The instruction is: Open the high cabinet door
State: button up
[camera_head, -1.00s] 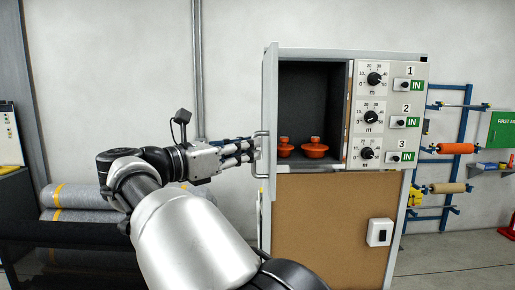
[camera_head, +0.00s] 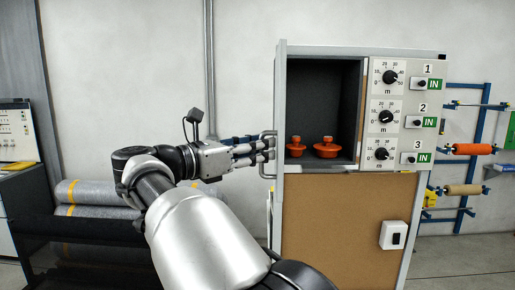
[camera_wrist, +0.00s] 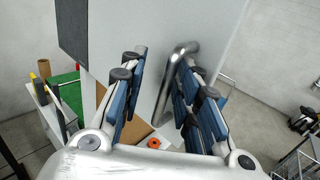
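The high cabinet door (camera_head: 280,120) stands swung out at the left side of the cabinet's dark upper compartment (camera_head: 325,95) and shows almost edge-on. Its curved metal handle (camera_head: 264,155) is on the door's left face. My gripper (camera_head: 266,152) reaches the handle from the left. In the wrist view my gripper (camera_wrist: 160,95) has its blue-padded fingers apart, with the handle (camera_wrist: 170,85) between them, nearer the right finger. The pale door panel (camera_wrist: 150,40) is beyond the fingertips. Whether a finger touches the handle is unclear.
Two orange lidded objects (camera_head: 326,149) sit inside the compartment. A panel of numbered dials (camera_head: 386,117) is right of it. Grey rolls (camera_head: 95,195) lie behind my arm at left. A blue rack with rolls (camera_head: 470,150) stands at right. Some floor is clear at lower right.

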jog(key=v, duration=1.2)
jog(key=shift+s, duration=0.1)
